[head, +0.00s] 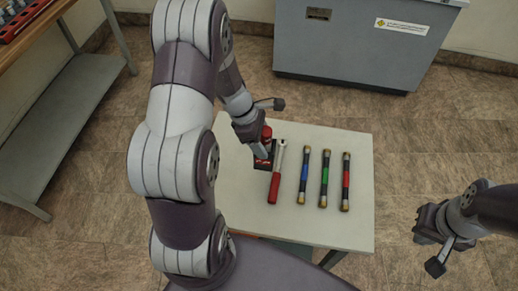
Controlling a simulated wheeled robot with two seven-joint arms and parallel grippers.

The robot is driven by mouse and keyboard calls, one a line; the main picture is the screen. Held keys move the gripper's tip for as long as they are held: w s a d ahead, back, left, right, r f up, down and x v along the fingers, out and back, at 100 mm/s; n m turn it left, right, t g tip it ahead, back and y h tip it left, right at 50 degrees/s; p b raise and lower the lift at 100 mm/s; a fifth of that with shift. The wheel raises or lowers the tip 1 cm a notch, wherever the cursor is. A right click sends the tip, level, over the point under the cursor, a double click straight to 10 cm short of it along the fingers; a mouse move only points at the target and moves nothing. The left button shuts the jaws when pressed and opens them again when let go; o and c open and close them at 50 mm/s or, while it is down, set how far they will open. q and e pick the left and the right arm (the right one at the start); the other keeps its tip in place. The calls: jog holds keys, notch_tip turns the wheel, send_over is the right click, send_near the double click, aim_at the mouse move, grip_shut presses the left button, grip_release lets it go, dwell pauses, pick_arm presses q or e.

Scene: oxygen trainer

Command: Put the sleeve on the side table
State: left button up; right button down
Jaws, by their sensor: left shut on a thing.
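The small pale side table (345,232) stands in the middle of the head view. My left gripper (264,147) is over the table's left part, shut on a small red thing (267,132), which I take to be the sleeve. The gripper hides much of it, and I cannot tell whether it touches the table. A dark flat piece with red marks (262,163) lies directly below. My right gripper (424,232) is off the table's right side, away from the objects. Its fingers are too unclear to tell open from shut.
A red-handled wrench (275,180) and three rods with blue (304,175), green (325,178) and red (346,181) bands lie side by side on the table. The table's front strip is bare. A grey cabinet (345,45) stands behind; a shelf rack (70,95) is at left.

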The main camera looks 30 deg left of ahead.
pick_arm(q)
jog(key=w+a+f+p, duration=0.1)
jog(key=a+f+p, duration=0.1)
jog(key=a+f, duration=0.8)
jog(key=shift+a+f, duration=0.4)
jog(key=shift+a, duration=0.25)
jog(key=shift+f, duration=0.25)
jog(key=o, duration=1.4)
jog(key=shift+r, duration=0.1)
